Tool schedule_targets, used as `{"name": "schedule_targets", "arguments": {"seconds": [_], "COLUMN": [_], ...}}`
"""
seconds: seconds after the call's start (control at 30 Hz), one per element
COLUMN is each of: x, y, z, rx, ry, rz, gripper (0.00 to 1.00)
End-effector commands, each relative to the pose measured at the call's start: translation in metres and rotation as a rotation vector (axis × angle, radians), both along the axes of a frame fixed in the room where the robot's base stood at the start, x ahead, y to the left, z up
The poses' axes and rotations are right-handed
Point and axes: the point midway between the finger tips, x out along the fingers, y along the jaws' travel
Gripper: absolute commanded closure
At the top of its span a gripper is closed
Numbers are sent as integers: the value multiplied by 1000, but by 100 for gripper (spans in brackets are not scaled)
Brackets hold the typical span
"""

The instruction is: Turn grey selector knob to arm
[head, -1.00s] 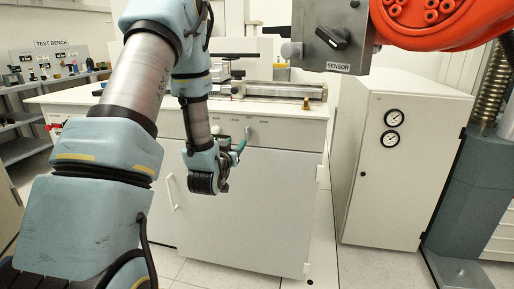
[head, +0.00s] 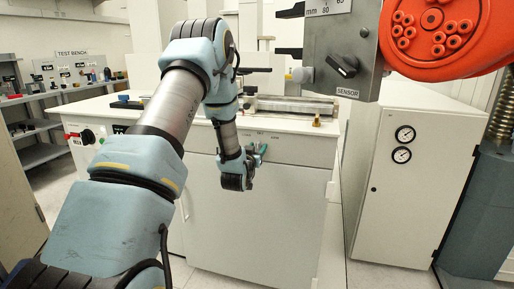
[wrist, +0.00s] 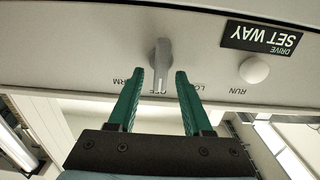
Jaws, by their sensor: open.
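The grey selector knob (wrist: 161,62) is on the pale panel in the wrist view, where the labels appear upside down. Its lever points down the picture to the OFF label. The ARM label (wrist: 129,83) is to the left, partly behind a finger. My gripper (wrist: 157,76) is open, its two green fingers on either side of the knob's lever with visible gaps. I cannot tell how deep the fingertips reach. In the head view my gripper (head: 258,150) is at the top front of the white cabinet and hides the knob.
A white round button (wrist: 254,70) sits beside the RUN label, under a black SET WAY plate (wrist: 261,38). In the head view, a SENSOR box (head: 345,60) with a black knob and a red round part (head: 432,35) hang at upper right. A gauge cabinet (head: 400,190) stands right.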

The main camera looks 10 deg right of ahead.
Motion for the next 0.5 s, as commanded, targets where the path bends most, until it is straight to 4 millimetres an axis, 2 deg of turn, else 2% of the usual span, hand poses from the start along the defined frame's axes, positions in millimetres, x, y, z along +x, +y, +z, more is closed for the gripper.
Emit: {"name": "schedule_targets", "arguments": {"seconds": [0.2,0.5], "x": [0,0], "y": [0,0], "z": [0,0], "rx": [0,0], "ry": [1,1], "rz": [0,0], "gripper": [51,85]}}
